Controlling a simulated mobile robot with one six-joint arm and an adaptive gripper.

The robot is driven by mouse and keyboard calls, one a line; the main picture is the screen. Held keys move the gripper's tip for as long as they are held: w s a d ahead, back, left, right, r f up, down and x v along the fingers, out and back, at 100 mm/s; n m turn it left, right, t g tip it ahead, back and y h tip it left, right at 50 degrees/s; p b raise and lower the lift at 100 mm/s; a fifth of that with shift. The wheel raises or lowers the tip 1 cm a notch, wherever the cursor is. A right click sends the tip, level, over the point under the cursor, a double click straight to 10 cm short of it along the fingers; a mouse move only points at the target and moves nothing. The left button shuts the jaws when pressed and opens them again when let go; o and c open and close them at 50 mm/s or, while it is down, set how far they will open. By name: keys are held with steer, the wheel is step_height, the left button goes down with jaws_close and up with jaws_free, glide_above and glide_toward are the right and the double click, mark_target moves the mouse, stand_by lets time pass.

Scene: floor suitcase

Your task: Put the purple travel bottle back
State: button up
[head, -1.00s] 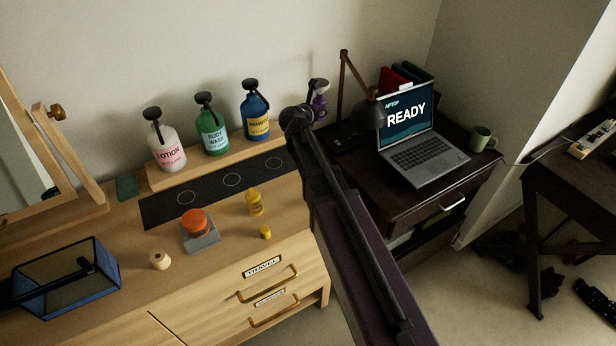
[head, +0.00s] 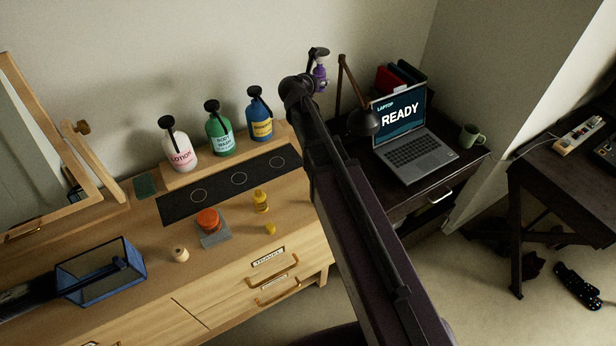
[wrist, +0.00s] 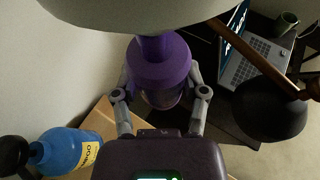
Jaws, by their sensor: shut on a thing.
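The purple bottle (head: 320,75) is up in the air at the far end of my arm, in front of the wall and left of the lamp. It has a dark pump head and looks upright. My gripper (wrist: 161,82) is shut on it, one finger on each side, in the wrist view. The purple collar (wrist: 160,62) fills the space between the fingers; the pump head covers the top of that view. The bottle's lower part is mostly hidden.
Lotion (head: 179,152), green body wash (head: 219,135) and blue shampoo (head: 260,120) pump bottles stand on a raised wooden shelf (head: 186,178). The lamp (head: 364,122) and laptop (head: 412,155) are close to the right. A blue-edged box (head: 100,270) and an orange-lidded jar (head: 208,220) stand in front.

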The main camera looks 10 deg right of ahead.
mark_target(318, 68)
steer(key=shift+r+p, duration=1.7)
steer(key=shift+r, duration=0.5)
steer(key=shift+a, duration=0.1)
